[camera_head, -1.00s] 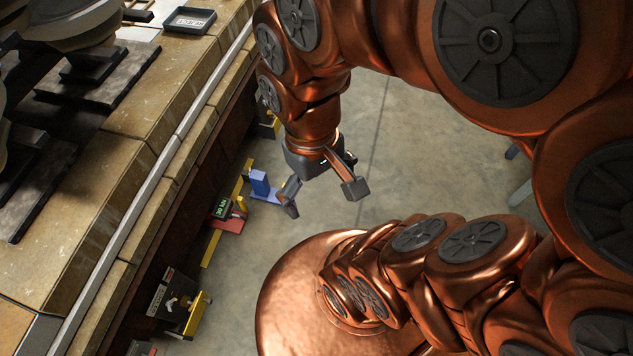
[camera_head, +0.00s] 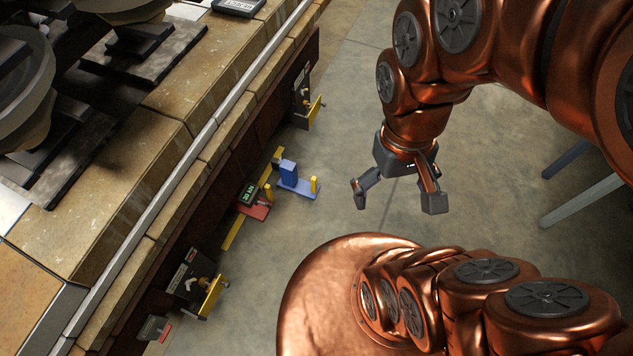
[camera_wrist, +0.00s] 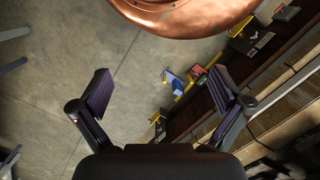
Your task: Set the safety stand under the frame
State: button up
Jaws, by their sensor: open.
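A blue stand (camera_head: 290,178) with an upright block and a small yellow post sits on the floor beside the lower edge of the dark frame (camera_head: 205,215). I take it for the safety stand. It also shows in the wrist view (camera_wrist: 172,78), small and between my fingers. A red unit (camera_head: 255,208) with a lit green display stands just left of it, near a yellow strip. My gripper (camera_head: 397,200) is open and empty, to the right of the blue stand and apart from it. Its fingers also show spread in the wrist view (camera_wrist: 160,88).
Yellow-handled fittings are on the frame's side, at lower left (camera_head: 205,292) and farther back (camera_head: 309,108). A stone-topped platform (camera_head: 190,100) carries insulator stacks. Grey legs (camera_head: 583,200) stand at right. The concrete floor (camera_head: 345,110) between is clear.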

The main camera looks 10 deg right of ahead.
aim_at(290, 181)
jog(key=k, duration=1.3)
jog(key=u, duration=0.8)
jog(key=i, duration=1.8)
jog(key=z, duration=0.65)
